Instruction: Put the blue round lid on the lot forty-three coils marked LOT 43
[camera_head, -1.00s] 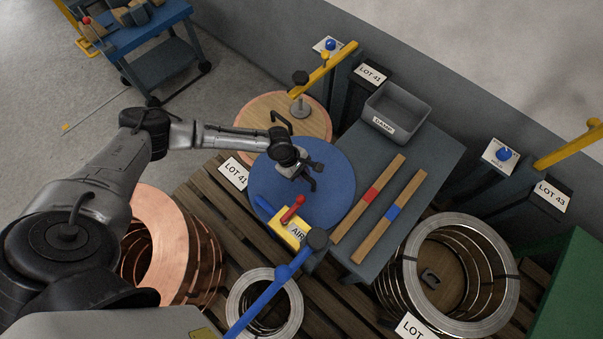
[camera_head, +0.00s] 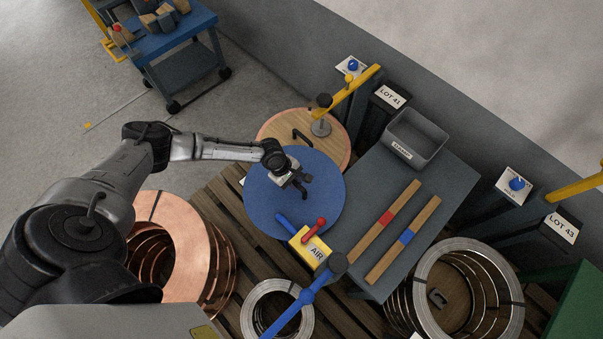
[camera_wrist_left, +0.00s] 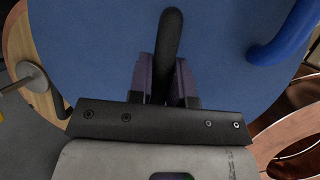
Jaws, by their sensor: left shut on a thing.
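The blue round lid (camera_head: 268,210) is in the head view's middle. It fills much of the left wrist view (camera_wrist_left: 85,45). My left gripper (camera_head: 303,187) is over it, with its fingers shut on the lid's dark bar handle (camera_wrist_left: 171,40). The lid's underside is hidden, so its height is unclear. Silver ring coils (camera_head: 425,262) stand at lower right, open on top, with a small dark piece inside. A post sign reading LOT 43 (camera_head: 562,228) stands behind them. Their own card is nearly out of frame. My right gripper is not in view.
A yellow AIR valve box (camera_head: 310,248) with a red lever and blue pipe (camera_head: 305,297) stands between lid and silver coils. A grey table (camera_head: 380,225) holds two wooden bars and a bin (camera_head: 415,137). Copper coils (camera_head: 180,240) and smaller silver coils (camera_head: 255,310) are left.

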